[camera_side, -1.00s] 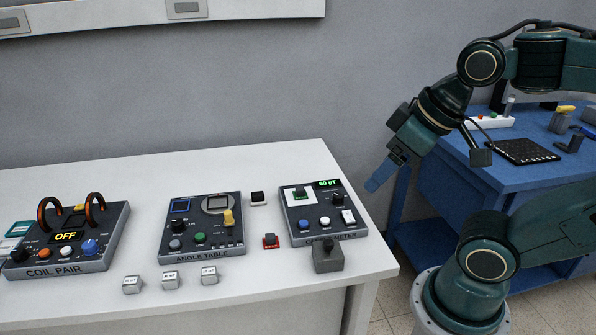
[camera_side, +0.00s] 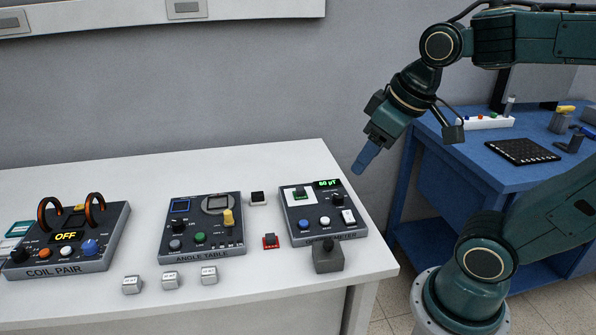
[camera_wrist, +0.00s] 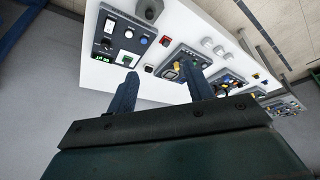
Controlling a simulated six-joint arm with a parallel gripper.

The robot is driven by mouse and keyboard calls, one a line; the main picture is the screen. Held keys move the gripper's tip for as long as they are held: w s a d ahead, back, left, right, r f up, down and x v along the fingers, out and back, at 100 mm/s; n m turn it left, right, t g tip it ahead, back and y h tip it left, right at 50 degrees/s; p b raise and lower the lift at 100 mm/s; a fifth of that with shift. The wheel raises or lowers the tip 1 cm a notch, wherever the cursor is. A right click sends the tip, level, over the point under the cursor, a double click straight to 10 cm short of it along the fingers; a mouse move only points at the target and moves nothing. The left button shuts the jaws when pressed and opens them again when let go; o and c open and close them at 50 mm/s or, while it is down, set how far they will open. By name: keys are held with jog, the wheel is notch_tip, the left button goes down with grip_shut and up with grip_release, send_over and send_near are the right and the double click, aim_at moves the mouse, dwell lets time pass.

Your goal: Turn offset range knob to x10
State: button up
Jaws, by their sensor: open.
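The offset meter (camera_side: 322,235) is a dark panel box at the right end of the white table, its green display (camera_side: 328,184) reading about 60 µT. A black knob (camera_side: 337,199) sits below the display; its label and setting are too small to read. In the wrist view the meter (camera_wrist: 117,47) lies upper left, with the knob (camera_wrist: 105,44) near the display. My gripper (camera_side: 359,168) is in the air above and to the right of the meter, apart from it. In the wrist view its two fingers (camera_wrist: 160,70) stand apart with nothing between them.
A grey block-like part (camera_side: 327,257) stands at the meter's front edge. The angle table (camera_side: 202,250) and the coil pair (camera_side: 60,267) stand to the left. A small red item (camera_side: 270,241) lies between the panels. The blue bench (camera_side: 480,185) is behind the arm.

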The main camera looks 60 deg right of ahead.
jog(key=w+d+g, duration=0.1)
jog(key=w+d, duration=0.3)
jog(key=w, duration=0.2)
jog(key=g, duration=0.4)
send_over(338, 195)
notch_tip(338, 195, down, 14)
jog(key=shift+f, duration=0.25)
notch_tip(338, 195, down, 14)
jog(key=shift+r, duration=0.25)
jog(key=c, duration=1)
